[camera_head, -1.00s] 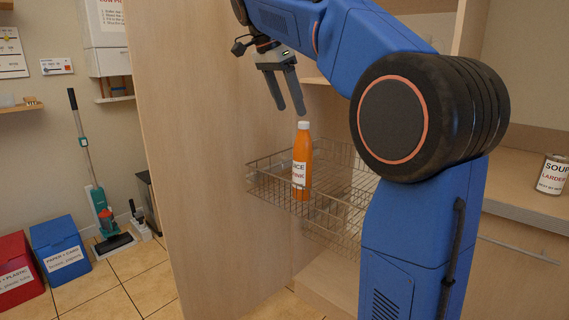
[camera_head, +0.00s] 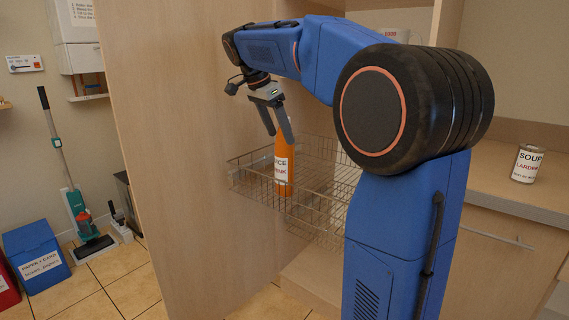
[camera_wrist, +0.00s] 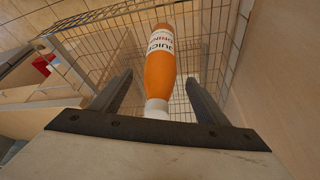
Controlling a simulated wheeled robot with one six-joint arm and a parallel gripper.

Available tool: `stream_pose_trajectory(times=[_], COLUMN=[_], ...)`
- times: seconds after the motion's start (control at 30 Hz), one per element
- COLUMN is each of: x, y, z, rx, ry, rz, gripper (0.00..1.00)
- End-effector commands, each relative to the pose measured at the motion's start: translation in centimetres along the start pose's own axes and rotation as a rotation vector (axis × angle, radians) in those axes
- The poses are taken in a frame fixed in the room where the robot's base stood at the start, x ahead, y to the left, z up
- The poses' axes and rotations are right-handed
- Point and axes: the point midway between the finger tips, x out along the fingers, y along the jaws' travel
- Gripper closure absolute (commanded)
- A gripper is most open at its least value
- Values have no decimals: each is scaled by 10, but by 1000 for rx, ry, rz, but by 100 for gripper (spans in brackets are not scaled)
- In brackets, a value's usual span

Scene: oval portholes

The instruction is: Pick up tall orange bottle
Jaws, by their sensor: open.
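The tall orange bottle (camera_head: 284,166) stands upright in a wire pull-out basket (camera_head: 245,176). It has a white label, and its top is hidden behind my gripper in the head view. My gripper (camera_head: 279,139) is open and points down at the bottle's upper part. In the wrist view the bottle (camera_wrist: 160,68) lies between the two spread fingers of my gripper (camera_wrist: 163,90), with its white cap close to the palm. Gaps show between the bottle and both fingers there.
A tall wooden panel (camera_head: 170,150) stands just left of the basket. A soup can (camera_head: 528,163) sits on the counter (camera_head: 490,190) at right. A blue bin (camera_head: 36,256) and an upright cleaner (camera_head: 75,205) stand on the floor at far left.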

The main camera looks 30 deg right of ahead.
Motion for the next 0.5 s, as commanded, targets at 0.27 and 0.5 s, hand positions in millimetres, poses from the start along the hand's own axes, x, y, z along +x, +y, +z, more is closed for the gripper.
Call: stream_pose_trajectory(times=[0.27, 0.5], x=[24, 51], y=[1, 0], z=[-1, -1], rx=[1, 0], ry=[0, 0], rz=[3, 1], gripper=[31, 31])
